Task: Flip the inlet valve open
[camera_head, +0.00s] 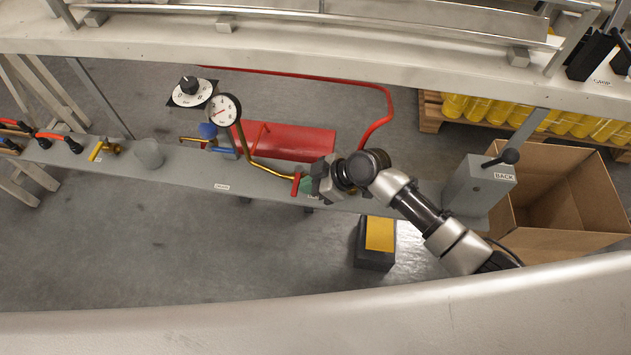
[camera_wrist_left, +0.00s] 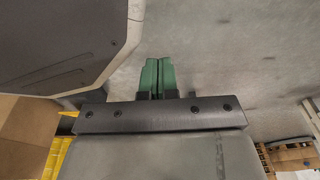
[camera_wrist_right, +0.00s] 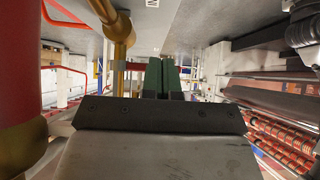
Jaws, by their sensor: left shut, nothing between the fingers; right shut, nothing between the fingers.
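A red valve handle (camera_head: 296,184) stands at the end of a bent brass pipe (camera_head: 262,167) on the grey beam. A label beside it is mostly hidden, so I cannot read which valve it is. My right gripper (camera_head: 307,185) is shut and empty just right of this handle; contact is unclear. In the right wrist view its green fingers (camera_wrist_right: 161,76) are together, with a brass pipe (camera_wrist_right: 120,35) to their left and a red bar (camera_wrist_right: 134,66) close by. My left gripper (camera_wrist_left: 158,76) is shut and empty in its wrist view, over grey floor; it is out of the head view.
A pressure gauge (camera_head: 224,109), a dial (camera_head: 190,91) and a blue valve handle (camera_head: 222,150) sit left along the beam. A red cylinder (camera_head: 290,141) lies behind. A grey lever box marked BACK (camera_head: 478,186) and a cardboard box (camera_head: 560,205) are at right.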

